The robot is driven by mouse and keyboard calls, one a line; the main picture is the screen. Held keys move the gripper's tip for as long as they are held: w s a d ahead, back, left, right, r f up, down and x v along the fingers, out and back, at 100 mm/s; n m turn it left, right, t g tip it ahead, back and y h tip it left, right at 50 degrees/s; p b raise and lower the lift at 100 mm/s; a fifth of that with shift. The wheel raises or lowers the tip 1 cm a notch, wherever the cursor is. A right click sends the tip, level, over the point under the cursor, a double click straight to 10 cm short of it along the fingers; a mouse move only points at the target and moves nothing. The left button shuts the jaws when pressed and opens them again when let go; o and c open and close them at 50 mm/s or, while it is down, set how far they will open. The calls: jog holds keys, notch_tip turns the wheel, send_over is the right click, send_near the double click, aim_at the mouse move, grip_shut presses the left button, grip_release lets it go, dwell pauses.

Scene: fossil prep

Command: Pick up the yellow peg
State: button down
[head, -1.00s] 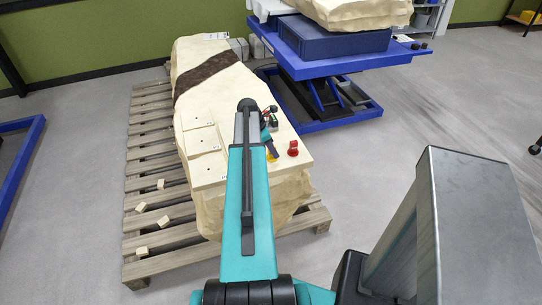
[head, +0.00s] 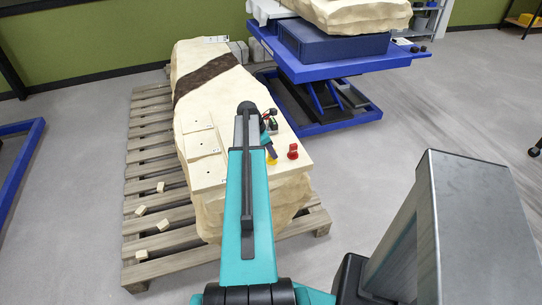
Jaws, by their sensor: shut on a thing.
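The yellow peg (head: 271,159) shows as a small yellow patch at the near right end of the pale stone block (head: 206,77) in the head view. My gripper (head: 270,152) is right above it, shut on the peg, pointing down. My arm hides part of the gripper and the area to its left. I cannot tell whether the peg is clear of the block's top.
A red peg (head: 292,151) stands just right of my gripper. Pale plates with small holes (head: 209,171) lie to the left on the block. The block rests on a wooden pallet (head: 150,125) with loose chips. A blue lift table (head: 342,68) stands behind.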

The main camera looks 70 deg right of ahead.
jog(key=shift+r, duration=0.1)
jog(key=shift+r+b, duration=0.35)
jog(key=shift+r, duration=0.85)
jog(key=s+a+r+p, duration=0.1)
jog(key=s+a+p, duration=0.1)
jog(key=s+a, duration=0.2)
jog(key=s+a+r+p, duration=0.1)
jog(key=s+a+p, duration=0.2)
jog(key=a, duration=0.6)
jog(key=shift+s+r, duration=0.25)
jog(key=shift+s, duration=0.65)
jog(key=shift+a+f+p, duration=0.1)
jog(key=shift+a+p, duration=0.1)
jog(key=shift+p, duration=0.15)
